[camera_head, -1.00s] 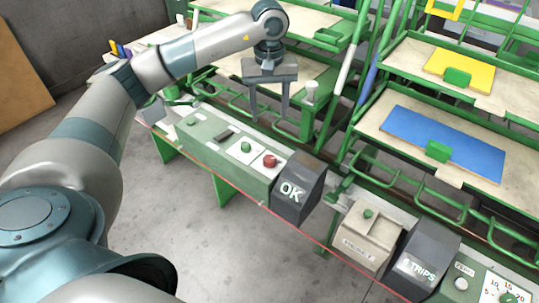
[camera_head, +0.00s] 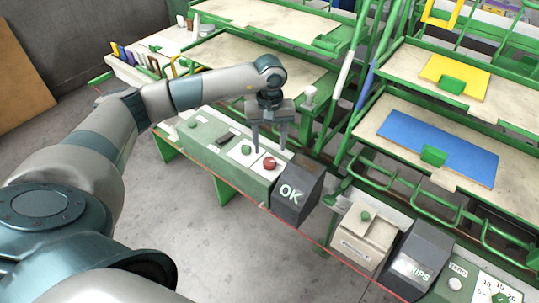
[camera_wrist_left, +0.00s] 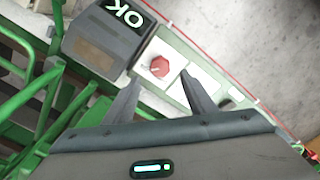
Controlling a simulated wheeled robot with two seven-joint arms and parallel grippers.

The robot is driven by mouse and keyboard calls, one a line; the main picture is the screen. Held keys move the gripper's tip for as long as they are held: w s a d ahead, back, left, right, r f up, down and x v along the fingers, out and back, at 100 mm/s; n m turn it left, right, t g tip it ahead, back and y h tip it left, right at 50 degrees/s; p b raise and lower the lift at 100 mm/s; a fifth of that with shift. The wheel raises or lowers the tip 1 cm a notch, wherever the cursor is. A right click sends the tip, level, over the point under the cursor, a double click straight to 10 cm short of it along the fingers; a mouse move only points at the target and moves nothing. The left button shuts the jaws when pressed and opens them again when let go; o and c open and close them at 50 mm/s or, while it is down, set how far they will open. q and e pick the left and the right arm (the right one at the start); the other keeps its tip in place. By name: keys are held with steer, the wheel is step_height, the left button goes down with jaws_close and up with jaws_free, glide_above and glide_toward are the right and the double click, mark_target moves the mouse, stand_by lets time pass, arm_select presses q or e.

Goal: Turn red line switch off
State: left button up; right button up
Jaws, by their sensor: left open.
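The red switch (camera_head: 270,163) is a round red knob on a white plate of the green control box (camera_head: 215,160). It also shows in the left wrist view (camera_wrist_left: 159,67), just beyond and between the fingertips. My left gripper (camera_head: 270,150) is open and points down, its two fingers just above and around the red switch in the head view. I cannot tell whether the fingers touch it. A green button (camera_head: 246,150) on a white plate sits to the left of the red switch. My right gripper is not in view.
A dark OK box (camera_head: 297,190) stands right beside the switch. A beige box (camera_head: 362,237) with a green button and another dark box (camera_head: 415,262) stand further right. Green racks with trays (camera_head: 400,140) rise behind. Floor in front is clear.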

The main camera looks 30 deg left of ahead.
mark_target(269, 161)
arm_select(q)
step_height(269, 161, down, 7)
steer(key=shift+r+p, duration=0.1)
steer(key=shift+p, duration=0.7)
steer(key=c, duration=1)
